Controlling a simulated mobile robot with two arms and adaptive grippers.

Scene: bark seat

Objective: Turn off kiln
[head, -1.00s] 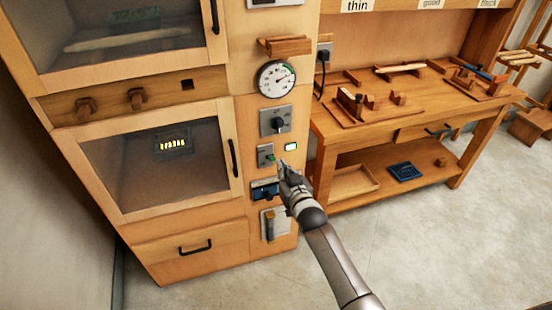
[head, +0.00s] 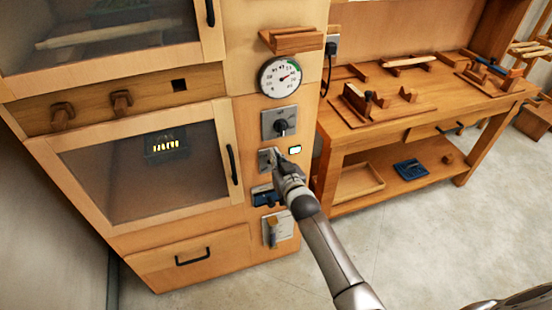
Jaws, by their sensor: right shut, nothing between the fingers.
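The kiln (head: 268,20) is a tall wooden cabinet with two glass doors and a control column on its right side. On the column are a round dial gauge (head: 280,77), a grey plate with a black knob (head: 281,127), a small grey switch plate (head: 264,160) and a lit lamp with a green edge (head: 295,150). My right gripper (head: 276,162) is shut and empty, with its tips at the small switch plate. It hides most of that plate; whether it touches cannot be told. My left gripper is out of view.
Below the gripper are a blue-and-black fitting (head: 266,198) and a plate with a wooden lever (head: 272,232). Yellow bars glow behind the lower glass door (head: 150,180). A wooden workbench (head: 400,125) stands to the right. Open floor (head: 420,235) lies in front.

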